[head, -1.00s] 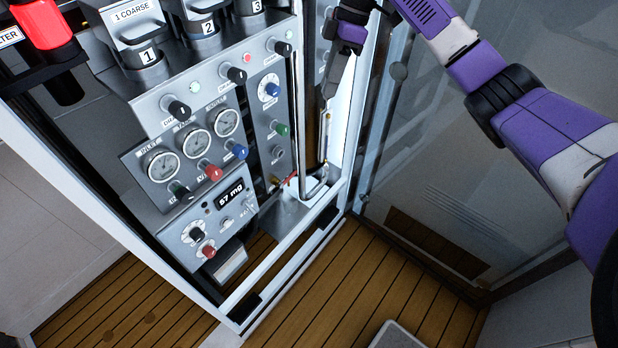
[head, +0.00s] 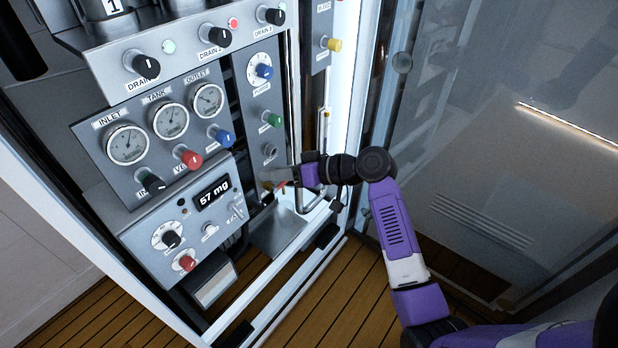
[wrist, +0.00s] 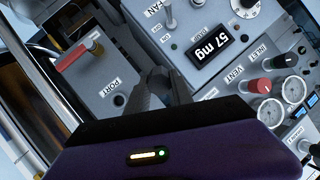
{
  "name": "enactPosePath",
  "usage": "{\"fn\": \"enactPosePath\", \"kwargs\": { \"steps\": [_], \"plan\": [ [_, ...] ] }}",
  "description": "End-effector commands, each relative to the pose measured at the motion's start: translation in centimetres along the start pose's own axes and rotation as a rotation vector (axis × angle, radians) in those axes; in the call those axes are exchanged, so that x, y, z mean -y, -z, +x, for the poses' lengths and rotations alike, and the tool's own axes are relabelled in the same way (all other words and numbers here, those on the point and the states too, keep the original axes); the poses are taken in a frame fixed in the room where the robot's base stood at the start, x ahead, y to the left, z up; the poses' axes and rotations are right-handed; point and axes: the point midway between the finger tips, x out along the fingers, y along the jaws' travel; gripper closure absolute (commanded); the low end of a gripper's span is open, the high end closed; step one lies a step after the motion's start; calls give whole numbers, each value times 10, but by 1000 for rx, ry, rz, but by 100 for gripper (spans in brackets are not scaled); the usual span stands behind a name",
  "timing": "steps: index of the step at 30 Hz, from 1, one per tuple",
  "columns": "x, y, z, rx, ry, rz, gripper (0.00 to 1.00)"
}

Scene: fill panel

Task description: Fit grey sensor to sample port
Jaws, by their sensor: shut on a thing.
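My gripper (head: 278,175) is in front of the narrow panel strip, just below the sample port (head: 270,151) in the head view. In the wrist view its dark grey fingers (wrist: 154,88) are close together, shut on what I take to be the grey sensor. The sensor is hard to tell from the fingers, so I cannot mark it separately. In the wrist view a small round fitting, the sample port (wrist: 118,100), sits beside a label reading PORT, left of the fingers. The sensor does not visibly sit in the port.
A green knob (head: 271,119) is above the port. The 57 mg display (head: 213,196) is to the left. A glass door (head: 480,130) stands right of my arm.

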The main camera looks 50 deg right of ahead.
Motion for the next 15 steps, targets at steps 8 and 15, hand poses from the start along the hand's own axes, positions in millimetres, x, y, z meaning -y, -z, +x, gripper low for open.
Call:
{"fn": "enactPosePath", "kwargs": {
  "steps": [8, 15],
  "plan": [
    [-70, -16, -43, -404, -123, 74, 100],
    [-80, -12, -50, -493, -134, 66, 100]
  ]
}}
